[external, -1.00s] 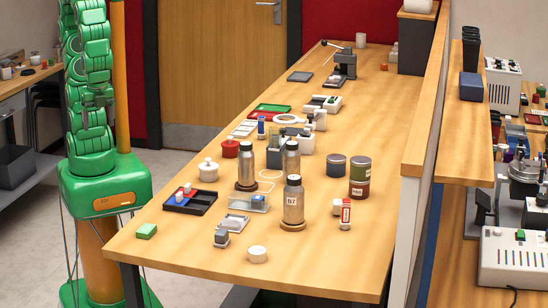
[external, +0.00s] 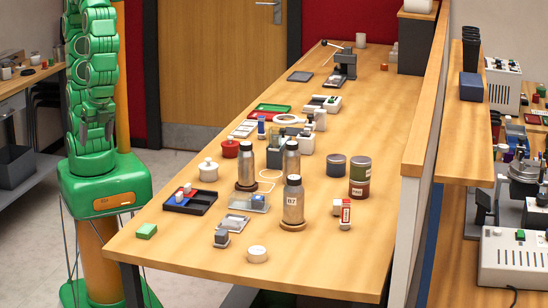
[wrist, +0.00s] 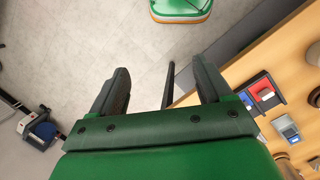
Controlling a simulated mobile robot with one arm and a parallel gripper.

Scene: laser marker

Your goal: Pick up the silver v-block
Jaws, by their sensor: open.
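Steel bottles (external: 293,205) stand behind and right of the silver piece. A white round piece (external: 257,254) is in front. The front right tabletop is clear.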

